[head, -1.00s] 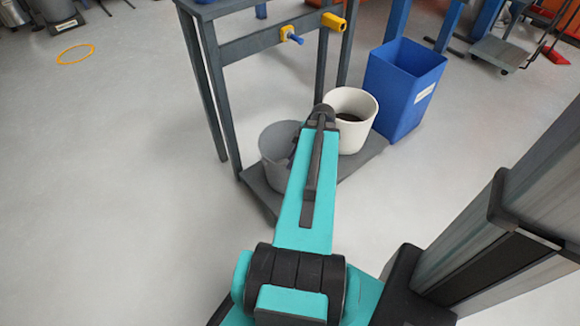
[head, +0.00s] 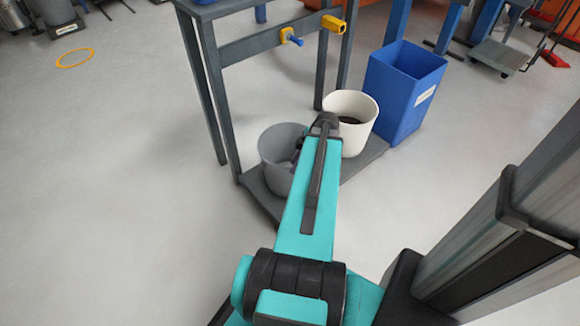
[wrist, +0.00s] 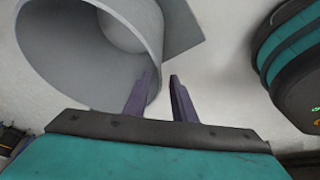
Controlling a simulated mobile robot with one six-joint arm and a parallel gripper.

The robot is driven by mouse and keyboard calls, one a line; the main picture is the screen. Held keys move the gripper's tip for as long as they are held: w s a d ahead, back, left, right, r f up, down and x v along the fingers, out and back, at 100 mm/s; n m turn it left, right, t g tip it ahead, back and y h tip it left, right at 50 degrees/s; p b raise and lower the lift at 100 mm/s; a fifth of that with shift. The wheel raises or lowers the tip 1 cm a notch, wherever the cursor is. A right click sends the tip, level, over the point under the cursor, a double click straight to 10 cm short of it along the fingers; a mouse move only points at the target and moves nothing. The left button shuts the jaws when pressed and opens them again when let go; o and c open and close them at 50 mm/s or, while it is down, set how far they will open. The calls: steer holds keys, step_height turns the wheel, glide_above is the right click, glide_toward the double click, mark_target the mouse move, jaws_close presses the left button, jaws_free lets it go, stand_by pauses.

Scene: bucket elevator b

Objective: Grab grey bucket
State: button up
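The grey bucket (head: 275,160) stands on the low grey shelf of a frame in the head view, partly hidden by my arm. In the wrist view the bucket (wrist: 60,60) fills the upper left, its open mouth showing. My gripper (wrist: 160,77) is open and empty at the bucket's right side. The left finger overlaps the bucket's wall in the picture and the right finger is just outside it, over the floor. Whether either finger touches the wall I cannot tell. In the head view the gripper is mostly hidden behind my arm.
A white bucket (head: 358,104) with dark contents stands behind, to the right of the grey one. A blue bin (head: 402,95) is right of the shelf (head: 262,198). Dark frame legs (head: 222,100) rise at the left.

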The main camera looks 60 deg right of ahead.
glide_above(285, 178)
steer(key=s, duration=0.2)
steer(key=shift+s+d+f+b, duration=0.15)
steer(key=shift+f+b, duration=0.1)
steer(key=shift+f, duration=0.95)
steer(key=shift+s+d+f+b, duration=0.1)
steer(key=shift+f+b, duration=0.1)
steer(key=shift+f, duration=0.95)
steer(key=shift+w, duration=0.1)
steer(key=shift+b+x, duration=1)
steer(key=shift+x, duration=1.6)
steer(key=shift+w, duration=0.1)
jaws_close()
steer(key=shift+r, duration=0.1)
